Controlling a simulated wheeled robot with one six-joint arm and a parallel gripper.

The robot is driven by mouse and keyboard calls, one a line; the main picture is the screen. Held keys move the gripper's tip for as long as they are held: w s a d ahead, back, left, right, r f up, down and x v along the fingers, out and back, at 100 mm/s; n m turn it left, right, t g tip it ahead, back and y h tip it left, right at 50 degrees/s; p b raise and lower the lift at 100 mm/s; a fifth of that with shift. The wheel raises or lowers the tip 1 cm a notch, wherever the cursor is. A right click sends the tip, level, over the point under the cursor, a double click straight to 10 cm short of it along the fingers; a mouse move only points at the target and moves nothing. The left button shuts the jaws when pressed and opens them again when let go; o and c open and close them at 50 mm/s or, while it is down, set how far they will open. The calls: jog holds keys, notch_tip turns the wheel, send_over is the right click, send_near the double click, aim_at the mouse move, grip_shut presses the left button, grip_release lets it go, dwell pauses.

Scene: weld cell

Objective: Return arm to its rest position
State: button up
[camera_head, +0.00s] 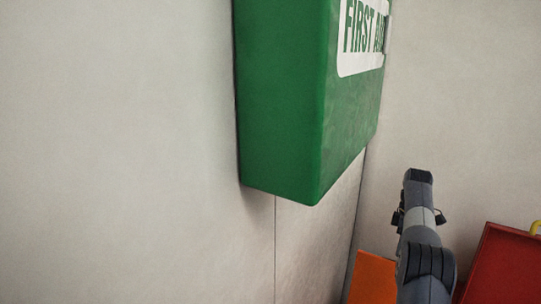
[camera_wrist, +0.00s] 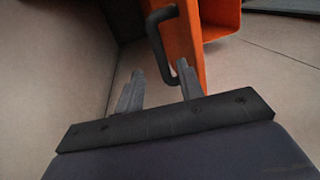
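My gripper (camera_wrist: 159,80) shows in the wrist view with its two grey fingers apart and nothing held between them. A black bar handle (camera_wrist: 156,42) on an orange object (camera_wrist: 184,45) lies beyond the fingers. The handle's lower end appears close to the right fingertip; I cannot tell whether they touch. In the head view, part of my arm rises at the lower right, and the gripper's fingers cannot be made out there.
A green first aid box (camera_head: 290,110) is mounted on the pale wall (camera_head: 110,150), left of my arm. An orange surface (camera_head: 372,280) and a red object (camera_head: 505,268) stand low at the right. An orange open-topped container (camera_wrist: 220,18) shows in the wrist view, with bare floor (camera_wrist: 275,70) beside it.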

jog(key=shift+s+a+f, duration=0.15)
jog(key=shift+s+f, duration=0.05)
jog(key=shift+f, duration=0.9)
jog(key=shift+s+a+f, duration=0.1)
jog(key=shift+s+f, duration=0.05)
jog(key=shift+f, duration=0.95)
jog(key=shift+s+a+f, duration=0.15)
jog(key=shift+s+f, duration=0.05)
jog(key=shift+f, duration=0.9)
